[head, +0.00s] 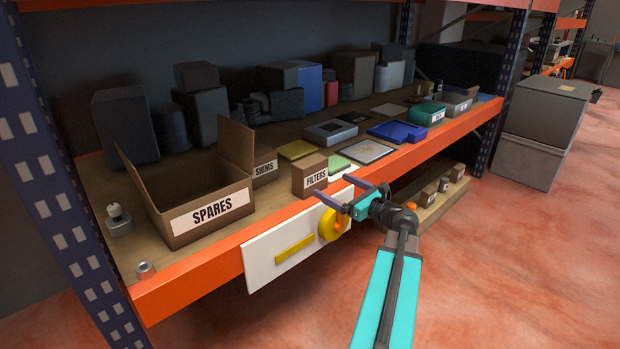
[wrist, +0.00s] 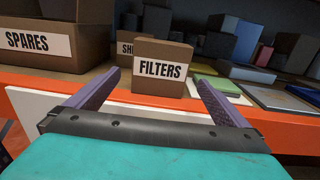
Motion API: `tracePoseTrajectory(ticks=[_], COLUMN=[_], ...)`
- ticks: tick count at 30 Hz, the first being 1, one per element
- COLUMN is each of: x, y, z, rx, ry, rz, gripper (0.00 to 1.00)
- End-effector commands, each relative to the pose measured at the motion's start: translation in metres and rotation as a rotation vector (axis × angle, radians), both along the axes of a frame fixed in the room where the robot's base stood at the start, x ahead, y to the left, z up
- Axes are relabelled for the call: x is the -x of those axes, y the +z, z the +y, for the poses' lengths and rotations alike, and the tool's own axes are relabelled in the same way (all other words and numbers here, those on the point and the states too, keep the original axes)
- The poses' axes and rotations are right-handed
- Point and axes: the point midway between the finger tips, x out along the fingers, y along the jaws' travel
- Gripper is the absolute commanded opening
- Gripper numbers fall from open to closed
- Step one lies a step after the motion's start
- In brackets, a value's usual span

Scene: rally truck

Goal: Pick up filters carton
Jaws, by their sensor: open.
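The filters carton (head: 309,177) is a small brown box with a white FILTERS label, standing upright near the front edge of the shelf. It also shows in the wrist view (wrist: 162,53), straight ahead. My gripper (head: 334,194) is in front of the shelf edge, at the right front of the carton in the head view. Its two fingers (wrist: 158,90) are apart and nothing is between them. In the wrist view the carton stands beyond the fingertips, roughly centred between them. I see no clear contact.
An open SPARES box (head: 211,206) stands left of the carton, and a SHIMS box (head: 265,166) is just behind it. Flat pads and trays, including a blue tray (head: 397,132), lie to the right. An orange beam (head: 216,257) runs along the shelf front, with a white board (head: 275,262) on it.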

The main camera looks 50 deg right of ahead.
Motion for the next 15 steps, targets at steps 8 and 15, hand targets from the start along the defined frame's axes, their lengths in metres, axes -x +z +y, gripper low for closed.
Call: tracePoseTrajectory(ticks=[8,15], x=[-0.040,-0.066], y=[-0.001,0.000], z=[-0.003,-0.004], rx=[0.000,-0.001], ry=[0.000,0.000], rz=[0.000,0.000], gripper=[1.00,1.00])
